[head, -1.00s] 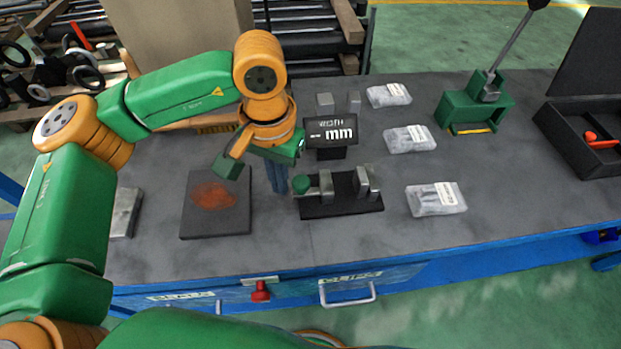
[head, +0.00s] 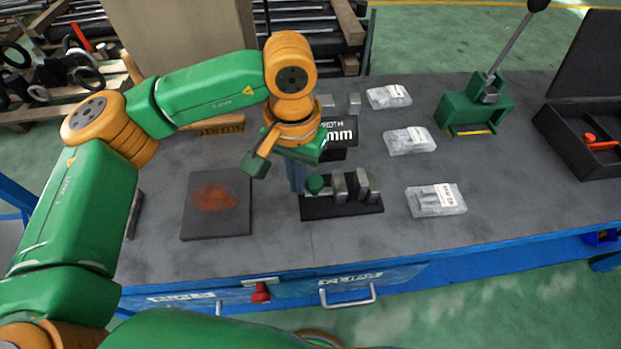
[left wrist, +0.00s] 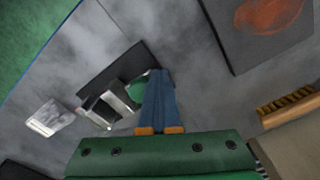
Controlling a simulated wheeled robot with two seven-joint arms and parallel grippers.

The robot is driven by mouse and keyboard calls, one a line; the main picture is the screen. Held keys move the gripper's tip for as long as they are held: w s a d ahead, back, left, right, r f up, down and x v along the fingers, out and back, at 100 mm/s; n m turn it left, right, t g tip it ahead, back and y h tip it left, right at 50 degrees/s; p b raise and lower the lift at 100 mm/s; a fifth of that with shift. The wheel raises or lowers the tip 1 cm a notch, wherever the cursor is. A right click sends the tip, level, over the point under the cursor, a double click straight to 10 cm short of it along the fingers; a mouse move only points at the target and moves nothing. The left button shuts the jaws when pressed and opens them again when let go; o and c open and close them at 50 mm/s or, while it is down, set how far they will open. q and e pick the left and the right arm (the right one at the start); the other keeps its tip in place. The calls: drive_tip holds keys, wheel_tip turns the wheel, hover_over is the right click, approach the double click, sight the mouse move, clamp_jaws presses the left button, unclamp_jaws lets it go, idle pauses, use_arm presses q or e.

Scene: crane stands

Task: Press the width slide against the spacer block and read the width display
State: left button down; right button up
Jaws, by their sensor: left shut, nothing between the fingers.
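The width gauge has a black base (head: 340,208), a green knob (head: 315,185) at its left and grey upright blocks. The width slide (head: 339,187) stands just left of the spacer block (head: 352,184); I cannot tell if they touch. My left gripper (head: 297,187) is shut and empty, its blue fingers pointing down at the knob's left side, touching or nearly so. In the left wrist view the fingertips (left wrist: 160,74) are beside the knob (left wrist: 137,91). The width display (head: 342,134) shows "mm"; my gripper hides its left part. My right gripper is out of view.
A dark plate with a rusty stain (head: 215,203) lies left of the gauge. Bagged parts (head: 435,200) lie to its right. A green lever press (head: 475,105) and a black open case (head: 585,145) stand further right. The front bench area is clear.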

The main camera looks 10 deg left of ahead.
sight(311, 181)
use_arm(q)
drive_tip(key=shift+w+d, duration=0.2)
drive_tip(key=shift+d, duration=0.4)
drive_tip(key=shift+w+d, duration=0.15)
drive_tip(key=shift+d, duration=0.45)
drive_tip(key=shift+a, duration=0.1)
drive_tip(key=shift+r, duration=0.15)
drive_tip(key=shift+r+p, duration=0.9)
drive_tip(key=shift+r, duration=0.05)
drive_tip(key=shift+s+a+r+p, duration=0.1)
drive_tip(key=shift+a+r+p, duration=0.15)
drive_tip(key=shift+r+p, duration=0.55)
drive_tip(key=shift+s+a+r+p, duration=0.15)
drive_tip(key=shift+r+p, duration=0.25)
drive_tip(key=shift+r, duration=0.75)
drive_tip(key=shift+w, duration=0.1)
